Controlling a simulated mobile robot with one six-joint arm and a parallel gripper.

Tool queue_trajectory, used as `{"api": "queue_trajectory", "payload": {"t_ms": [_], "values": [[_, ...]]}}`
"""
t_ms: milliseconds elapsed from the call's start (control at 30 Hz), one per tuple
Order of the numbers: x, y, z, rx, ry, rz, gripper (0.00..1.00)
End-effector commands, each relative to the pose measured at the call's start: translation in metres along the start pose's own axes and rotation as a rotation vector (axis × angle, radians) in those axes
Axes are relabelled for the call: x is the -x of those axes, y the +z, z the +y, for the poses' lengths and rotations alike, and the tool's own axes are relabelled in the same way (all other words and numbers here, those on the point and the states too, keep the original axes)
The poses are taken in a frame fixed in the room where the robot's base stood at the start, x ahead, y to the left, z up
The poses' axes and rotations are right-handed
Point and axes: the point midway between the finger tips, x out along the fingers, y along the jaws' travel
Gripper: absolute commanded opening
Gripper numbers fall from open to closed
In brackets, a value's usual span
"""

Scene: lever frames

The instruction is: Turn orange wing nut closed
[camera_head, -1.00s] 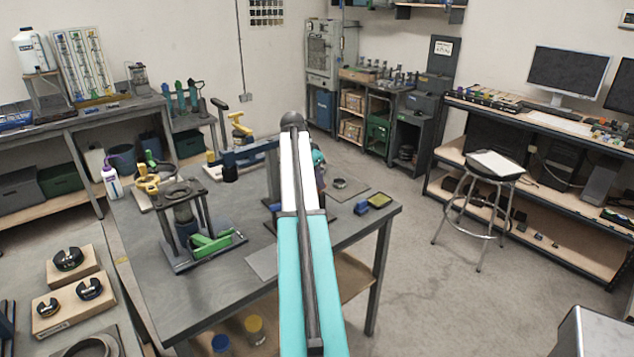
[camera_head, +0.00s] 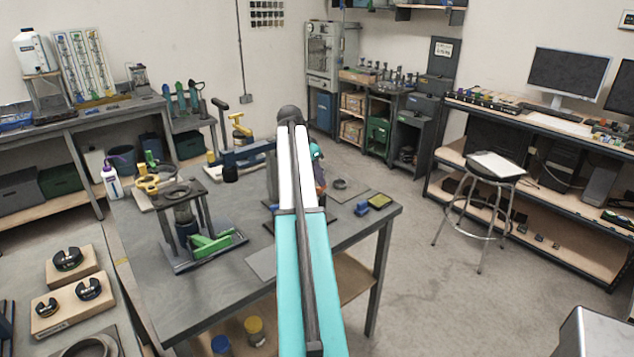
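I cannot make out an orange wing nut in this view; my own arm covers the middle of the grey workbench (camera_head: 215,297), and part of what stands there is hidden. My teal and white arm reaches up and away over the bench. My gripper does not show; its end of the arm is hidden behind the nearer links. Small teal and dark parts peek out at the arm's right edge, too small to tell apart.
On the bench stand a dark press frame with a green handle (camera_head: 212,243), a blue vise-like tool (camera_head: 250,155) with yellow parts behind, a yellow clamp (camera_head: 147,184), a white bottle (camera_head: 112,180) and a blue-yellow block (camera_head: 376,203). A stool (camera_head: 490,168) stands right.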

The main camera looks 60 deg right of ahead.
Motion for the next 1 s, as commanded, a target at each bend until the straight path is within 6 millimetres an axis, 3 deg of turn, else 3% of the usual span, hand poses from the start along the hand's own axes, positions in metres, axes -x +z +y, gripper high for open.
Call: {"api": "queue_trajectory", "payload": {"t_ms": [600,800,1000], "values": [[0.087,0.000,-0.002,0.000,-0.002,0.000,0.28],[0.107,0.001,-0.002,0.001,-0.002,-0.001,0.28],[0.113,0.001,-0.001,0.001,-0.001,-0.002,0.28]]}}
